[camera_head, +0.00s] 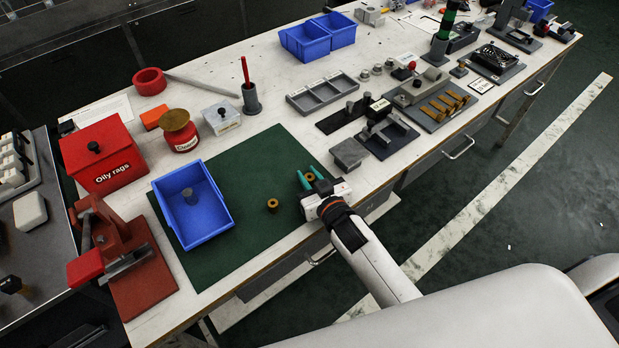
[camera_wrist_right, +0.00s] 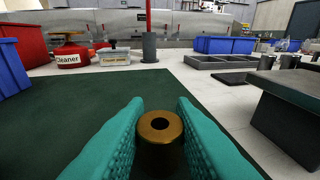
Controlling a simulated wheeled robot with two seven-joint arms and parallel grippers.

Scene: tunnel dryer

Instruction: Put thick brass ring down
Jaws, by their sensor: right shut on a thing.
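A thick brass ring (camera_wrist_right: 160,128) sits between the teal fingers of my right gripper (camera_wrist_right: 160,140) in the right wrist view, its bore facing up. In the head view the right gripper (camera_head: 310,178) is over the right part of the green mat (camera_head: 250,160), shut on this ring (camera_head: 309,177). The ring looks upright, close to the mat; I cannot tell whether it touches. A second brass ring (camera_head: 272,204) stands on the mat to the left of the gripper. My left gripper is not in view.
A grey block (camera_head: 349,153) is just right of the gripper. A cleaner tin (camera_head: 180,132) and red Oily rags box (camera_head: 104,155) stand behind. The mat's middle is clear.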

